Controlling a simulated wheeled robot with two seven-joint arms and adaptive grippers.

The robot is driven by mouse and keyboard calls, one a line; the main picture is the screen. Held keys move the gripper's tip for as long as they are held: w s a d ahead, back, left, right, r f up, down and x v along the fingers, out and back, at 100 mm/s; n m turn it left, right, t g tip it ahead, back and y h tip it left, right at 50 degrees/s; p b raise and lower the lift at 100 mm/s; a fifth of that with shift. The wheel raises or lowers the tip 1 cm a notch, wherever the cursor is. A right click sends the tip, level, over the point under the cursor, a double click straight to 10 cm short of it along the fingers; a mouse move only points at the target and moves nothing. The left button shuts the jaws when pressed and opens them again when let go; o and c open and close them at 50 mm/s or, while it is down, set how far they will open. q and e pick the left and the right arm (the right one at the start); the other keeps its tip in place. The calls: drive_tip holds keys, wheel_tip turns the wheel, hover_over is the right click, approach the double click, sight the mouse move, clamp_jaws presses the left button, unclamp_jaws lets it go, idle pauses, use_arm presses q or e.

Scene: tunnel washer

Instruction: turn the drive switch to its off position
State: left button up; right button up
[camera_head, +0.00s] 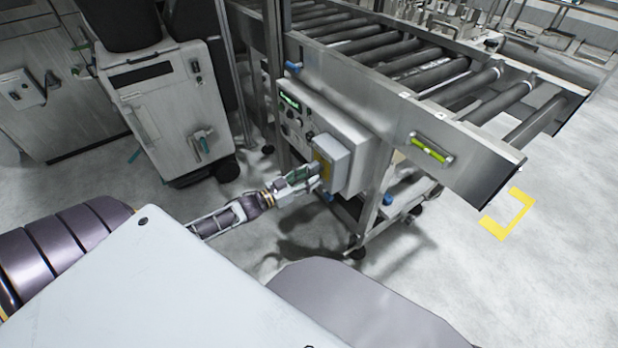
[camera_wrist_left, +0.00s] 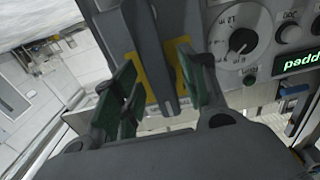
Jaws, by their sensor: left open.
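The drive switch shows as a grey lever (camera_wrist_left: 158,62) in front of a yellow plate (camera_wrist_left: 180,50) in the left wrist view. In the head view, the grey switch box (camera_head: 333,150) with its yellow plate sits on the side of the conveyor frame. My left gripper (camera_head: 312,173) is at the front of this box. In the left wrist view its green-padded fingers (camera_wrist_left: 158,72) are open, one on each side of the lever. I see gaps beside the lever, but contact deeper in is hard to tell. My right gripper is not in view.
Beside the switch are a round dial (camera_wrist_left: 241,42), small knobs and a green-lit display (camera_head: 290,101). The roller conveyor (camera_head: 420,70) extends behind and right. A white wheeled cabinet (camera_head: 165,110) stands left. The floor at right is clear, with a yellow corner marking (camera_head: 510,216).

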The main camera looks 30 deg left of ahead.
use_arm(q)
drive_tip(key=shift+w+d, duration=0.15)
drive_tip(key=shift+w, duration=0.3)
drive_tip(key=shift+c, duration=0.4)
clamp_jaws()
